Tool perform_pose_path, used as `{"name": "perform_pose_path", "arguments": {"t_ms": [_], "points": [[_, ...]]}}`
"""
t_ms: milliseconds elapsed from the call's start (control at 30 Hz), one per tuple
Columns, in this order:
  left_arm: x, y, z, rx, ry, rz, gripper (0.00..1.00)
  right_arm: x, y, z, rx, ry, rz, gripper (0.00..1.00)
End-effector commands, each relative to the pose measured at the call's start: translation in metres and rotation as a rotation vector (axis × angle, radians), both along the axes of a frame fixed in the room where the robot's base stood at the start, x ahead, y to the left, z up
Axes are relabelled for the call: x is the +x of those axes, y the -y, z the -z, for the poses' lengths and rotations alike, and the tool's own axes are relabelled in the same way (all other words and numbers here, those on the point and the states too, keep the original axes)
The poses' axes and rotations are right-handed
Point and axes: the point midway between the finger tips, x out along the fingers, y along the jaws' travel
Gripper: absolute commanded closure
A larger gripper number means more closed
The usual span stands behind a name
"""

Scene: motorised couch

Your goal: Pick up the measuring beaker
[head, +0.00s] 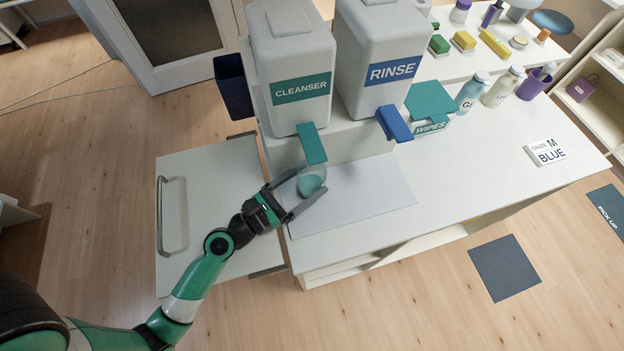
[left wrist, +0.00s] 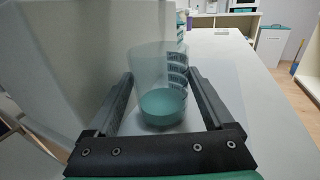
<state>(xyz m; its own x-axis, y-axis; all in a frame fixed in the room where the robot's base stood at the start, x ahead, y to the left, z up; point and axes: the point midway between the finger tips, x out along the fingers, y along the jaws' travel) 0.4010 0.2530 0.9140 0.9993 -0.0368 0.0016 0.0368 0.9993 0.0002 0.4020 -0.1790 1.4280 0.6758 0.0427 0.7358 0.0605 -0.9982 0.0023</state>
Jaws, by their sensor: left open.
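The measuring beaker (head: 311,183) is clear, with teal liquid in its bottom. It stands on the white mat under the teal lever of the cleanser dispenser (head: 300,60). In the left wrist view the beaker (left wrist: 162,100) is upright between my fingers, with dark markings on its right side. My left gripper (head: 303,193) is open, its two fingers on either side of the beaker. I cannot tell whether either finger touches it. My right gripper is in neither view.
The rinse dispenser (head: 382,60) with a blue lever stands to the right of the cleanser. Bottles (head: 472,92) and a wipes box (head: 430,105) stand farther right. The white mat (head: 375,195) is clear right of the beaker.

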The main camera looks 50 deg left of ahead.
Motion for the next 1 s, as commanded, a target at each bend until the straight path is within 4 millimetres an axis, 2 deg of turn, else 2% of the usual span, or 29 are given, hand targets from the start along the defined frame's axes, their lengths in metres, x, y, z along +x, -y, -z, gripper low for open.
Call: {"name": "perform_pose_path", "arguments": {"t_ms": [233,600,633,867,1000], "points": [[0.002,0.0,0.0,0.0,-0.001,-0.001,0.16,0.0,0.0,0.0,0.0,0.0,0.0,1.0],[0.002,0.0,0.0,0.0,0.0,-0.001,0.82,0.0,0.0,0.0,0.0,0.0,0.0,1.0],[0.002,0.0,0.0,0.0,0.0,-0.001,0.85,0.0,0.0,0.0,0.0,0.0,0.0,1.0],[0.002,0.0,-0.002,0.0,0.0,0.0,0.86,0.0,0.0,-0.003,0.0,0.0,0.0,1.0],[0.003,0.001,-0.011,0.0,0.0,0.002,0.86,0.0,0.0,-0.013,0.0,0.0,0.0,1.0]]}}
